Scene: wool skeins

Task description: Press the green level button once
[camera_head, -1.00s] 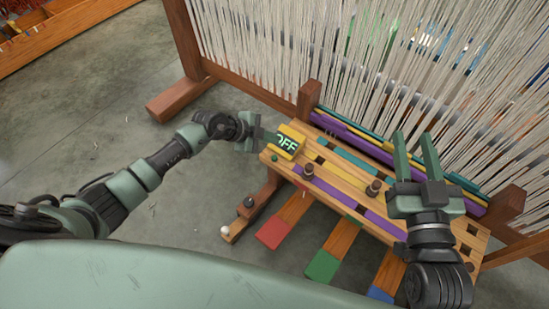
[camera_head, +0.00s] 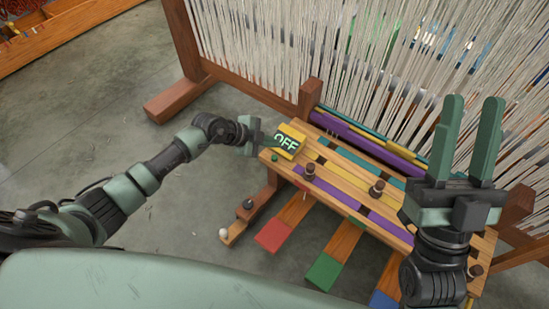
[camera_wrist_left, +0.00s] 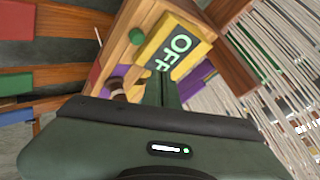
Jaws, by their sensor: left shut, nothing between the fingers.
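A small round green button (camera_head: 275,158) sits on the near left end of the wooden board (camera_head: 345,196). It also shows in the left wrist view (camera_wrist_left: 137,36). Just above it is a yellow box (camera_head: 292,135) whose display reads OFF. My left gripper (camera_head: 268,140) is shut and empty. Its fingers point right at the box's left side, a little above the button. In the left wrist view the fingers overlap the box's lower edge; I cannot tell whether they touch it. My right gripper (camera_head: 474,105) is open and empty, raised over the board's right part.
The board has coloured strips and several dark pegs. Red (camera_head: 272,236), green (camera_head: 324,271) and blue (camera_head: 383,299) pedals jut out below it. Dense pale threads (camera_head: 330,60) hang behind, beside a wooden frame post (camera_head: 184,40).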

